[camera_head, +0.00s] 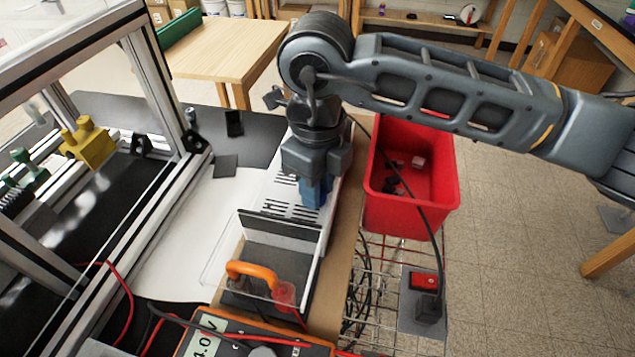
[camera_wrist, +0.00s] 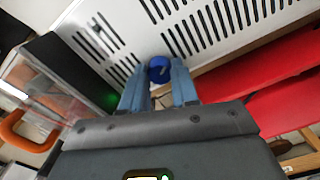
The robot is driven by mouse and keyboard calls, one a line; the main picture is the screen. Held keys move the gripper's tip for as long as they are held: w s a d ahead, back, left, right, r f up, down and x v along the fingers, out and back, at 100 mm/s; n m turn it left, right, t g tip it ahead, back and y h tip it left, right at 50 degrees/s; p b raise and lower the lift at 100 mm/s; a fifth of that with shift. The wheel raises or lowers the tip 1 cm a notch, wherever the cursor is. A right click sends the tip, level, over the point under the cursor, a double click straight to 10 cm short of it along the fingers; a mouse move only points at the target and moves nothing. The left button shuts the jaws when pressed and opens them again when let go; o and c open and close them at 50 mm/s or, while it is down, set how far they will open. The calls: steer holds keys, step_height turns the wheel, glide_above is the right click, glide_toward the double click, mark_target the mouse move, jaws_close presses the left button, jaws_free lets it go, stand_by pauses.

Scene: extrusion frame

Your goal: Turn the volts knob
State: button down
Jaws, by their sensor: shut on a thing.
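A round blue knob (camera_wrist: 159,67) with a pale pointer mark sits on the white slotted power supply (camera_wrist: 110,40) in the wrist view. I cannot read any volts label on it. My gripper (camera_wrist: 158,84) is shut on the knob, with one blue finger on either side of it. In the head view, my gripper (camera_head: 314,194) points down at the right side of the white power supply (camera_head: 268,197). The knob is hidden there behind the fingers.
A red bin (camera_head: 412,190) stands close on the right. A clear-walled box with an orange handle (camera_head: 252,271) is in front. A multimeter (camera_head: 255,342) with cables lies nearest. The extrusion frame (camera_head: 150,205) rises on the left.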

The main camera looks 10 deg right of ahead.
steer(key=shift+f+n+b, duration=0.1)
steer(key=shift+n+b, duration=0.2)
steer(key=shift+b, duration=0.35)
steer(key=n+b, duration=0.2)
steer(key=b, duration=0.2)
steer(key=shift+f+n, duration=0.2)
steer(key=shift+n, duration=0.2)
steer(key=n+b, duration=0.6)
steer(key=b, duration=0.2)
steer(key=n+b, duration=0.2)
steer(key=n, duration=0.1)
steer(key=n+b, duration=0.2)
steer(key=shift+r+n+b, duration=0.2)
steer(key=shift+n+b, duration=0.15)
steer(key=shift+n, duration=0.05)
steer(key=shift+r+n+b, duration=0.1)
steer(key=shift+n+b, duration=0.8)
steer(key=shift+n, duration=1.4)
steer(key=c, duration=0.9)
jaws_free()
steer(key=shift+o, duration=0.2)
steer(key=shift+r, duration=0.1)
